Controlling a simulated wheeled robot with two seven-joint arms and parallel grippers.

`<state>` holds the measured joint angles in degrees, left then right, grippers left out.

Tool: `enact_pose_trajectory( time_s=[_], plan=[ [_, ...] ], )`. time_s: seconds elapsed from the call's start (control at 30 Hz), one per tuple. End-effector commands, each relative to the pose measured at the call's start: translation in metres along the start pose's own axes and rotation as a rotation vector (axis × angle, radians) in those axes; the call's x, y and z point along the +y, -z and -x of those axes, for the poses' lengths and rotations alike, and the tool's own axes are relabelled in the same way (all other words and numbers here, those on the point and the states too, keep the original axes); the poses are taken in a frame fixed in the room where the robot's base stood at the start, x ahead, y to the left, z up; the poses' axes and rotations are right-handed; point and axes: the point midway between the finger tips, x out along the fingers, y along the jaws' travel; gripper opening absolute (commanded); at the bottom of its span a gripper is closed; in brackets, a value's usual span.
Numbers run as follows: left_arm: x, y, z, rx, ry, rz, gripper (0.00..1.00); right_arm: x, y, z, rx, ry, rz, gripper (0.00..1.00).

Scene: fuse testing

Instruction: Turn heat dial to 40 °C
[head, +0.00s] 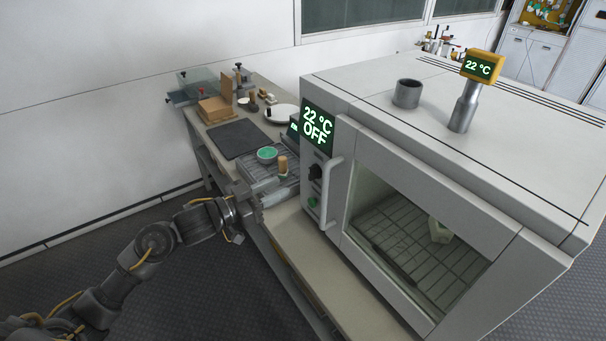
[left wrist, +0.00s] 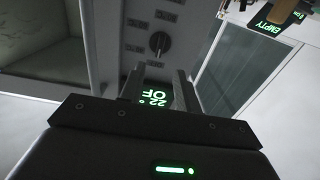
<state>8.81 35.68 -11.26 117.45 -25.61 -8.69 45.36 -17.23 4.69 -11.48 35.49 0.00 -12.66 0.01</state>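The heat dial (head: 315,172) is a dark knob on the grey front panel of the oven (head: 400,180), below a display (head: 318,123) reading 22 °C OFF. The dial also shows in the left wrist view (left wrist: 158,43), with the display (left wrist: 155,98) upside down and partly seen between my fingers. My left gripper (head: 280,192) is in front of the panel, left of the dial and apart from it. In the left wrist view its two fingers (left wrist: 159,74) are parted with nothing between them. My right gripper is out of view.
A vertical door handle (head: 332,190) stands out just right of the dial, and a green button (head: 312,202) sits below it. A tray with a green bowl (head: 267,155) and a cork-coloured piece (head: 282,164) lies behind my gripper. A sensor post (head: 465,105) stands on the oven.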

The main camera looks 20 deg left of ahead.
Motion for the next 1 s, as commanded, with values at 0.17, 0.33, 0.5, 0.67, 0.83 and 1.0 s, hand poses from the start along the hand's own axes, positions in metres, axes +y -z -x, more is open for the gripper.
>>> enact_pose_trajectory(
  time_s=[0.17,0.33,0.5,0.67,0.83,1.0],
  plan=[
    [0.001,0.004,-0.036,0.002,-0.001,0.002,0.33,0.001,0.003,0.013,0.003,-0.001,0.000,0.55],
    [0.001,0.003,-0.064,0.000,0.000,0.001,0.33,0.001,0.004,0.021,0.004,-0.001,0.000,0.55],
    [0.000,0.001,-0.081,0.000,0.001,0.000,0.33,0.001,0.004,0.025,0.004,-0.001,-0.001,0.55],
    [0.000,0.000,-0.086,0.000,0.000,-0.001,0.33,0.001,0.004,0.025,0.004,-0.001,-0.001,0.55],
    [0.000,0.000,-0.086,-0.001,0.001,-0.001,0.33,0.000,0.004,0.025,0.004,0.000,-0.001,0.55],
    [0.000,0.000,-0.086,0.000,0.001,-0.001,0.17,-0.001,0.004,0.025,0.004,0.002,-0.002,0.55]
  ],
)
